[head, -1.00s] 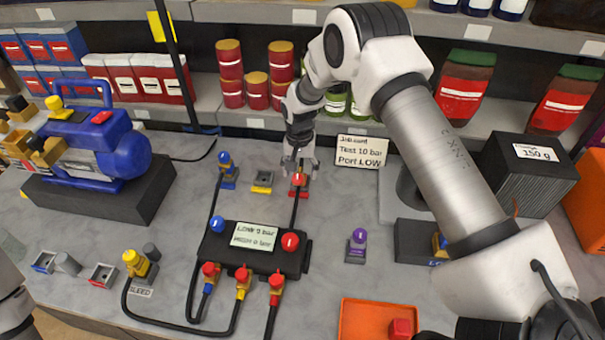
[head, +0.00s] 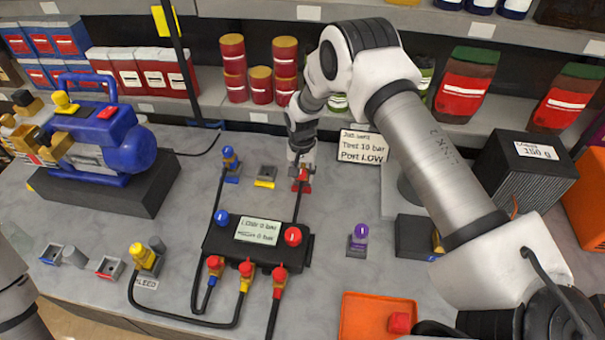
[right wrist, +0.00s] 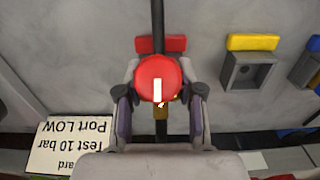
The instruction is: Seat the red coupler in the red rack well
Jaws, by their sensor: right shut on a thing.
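The red coupler (right wrist: 158,78) shows in the right wrist view as a round red cap with a white mark, between the two fingers of my right gripper (right wrist: 160,95). A black hose runs from it. The red plate of the red rack well (right wrist: 147,43) shows just behind the cap; the cap and fingers hide the well's opening, so I cannot tell how deep the coupler sits. In the head view my right gripper (head: 301,168) is low over the red rack well (head: 302,187), shut on the coupler. My left gripper is out of view.
The yellow rack well (head: 265,177) is empty, and a blue coupler (head: 230,162) stands left of it. The black manifold (head: 210,238) is in front. A sign (head: 363,147) stands close right of my gripper. An orange tray (head: 352,318) is at the front.

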